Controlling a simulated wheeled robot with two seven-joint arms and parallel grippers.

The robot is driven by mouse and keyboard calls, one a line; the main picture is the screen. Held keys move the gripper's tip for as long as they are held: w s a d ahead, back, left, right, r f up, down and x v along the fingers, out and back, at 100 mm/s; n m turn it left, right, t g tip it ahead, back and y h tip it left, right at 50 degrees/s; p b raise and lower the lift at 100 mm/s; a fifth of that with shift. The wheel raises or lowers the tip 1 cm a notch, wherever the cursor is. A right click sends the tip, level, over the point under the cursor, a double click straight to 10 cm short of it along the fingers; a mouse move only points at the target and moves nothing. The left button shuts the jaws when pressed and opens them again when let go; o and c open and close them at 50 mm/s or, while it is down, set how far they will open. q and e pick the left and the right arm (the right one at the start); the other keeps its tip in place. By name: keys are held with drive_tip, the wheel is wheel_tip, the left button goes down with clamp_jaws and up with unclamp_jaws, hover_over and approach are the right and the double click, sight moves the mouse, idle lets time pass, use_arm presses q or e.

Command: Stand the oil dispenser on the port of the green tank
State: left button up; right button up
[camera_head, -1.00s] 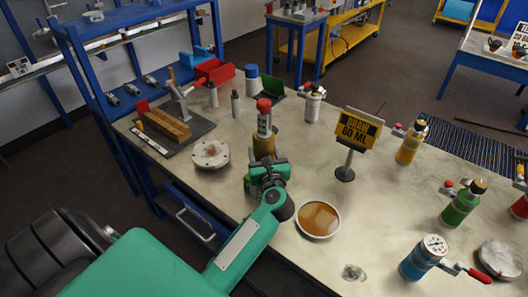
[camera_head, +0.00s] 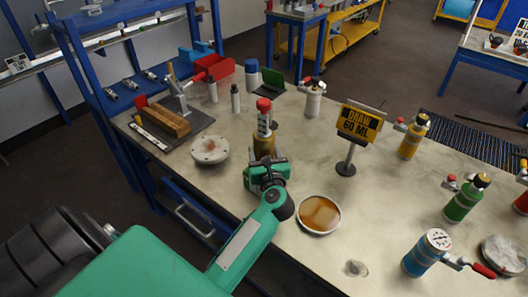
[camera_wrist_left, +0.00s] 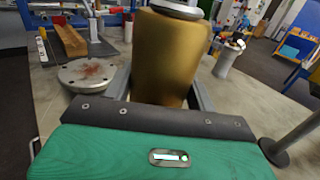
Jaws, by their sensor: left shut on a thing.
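The oil dispenser, with a gold body and a red cap (camera_head: 264,105), is upright in my left gripper (camera_head: 266,172). In the left wrist view its gold body (camera_wrist_left: 170,55) stands between the two fingers, and its upper end is cut off. The green tank (camera_head: 462,203) stands upright at the right of the table, with a dark brown-topped neck and a red-handled side valve. It is well apart from the dispenser. I cannot make out the opening of its port. My right gripper is not in view.
A yellow "60 ML" sign (camera_head: 359,122) on a stand is between dispenser and green tank. A dish of amber liquid (camera_head: 319,214), yellow tank (camera_head: 412,137), blue tank (camera_head: 425,254) and grey flanged disc (camera_head: 210,149) stand around. The table's middle is mostly clear.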

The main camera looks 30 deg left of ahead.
use_arm(q)
drive_tip(key=shift+f, duration=0.1)
drive_tip(key=o, duration=1.7)
drive_tip(key=shift+v, duration=2.1)
drive_tip(key=b+v, duration=0.1)
drive_tip(key=v, duration=0.4)
drive_tip(key=shift+a, duration=0.1)
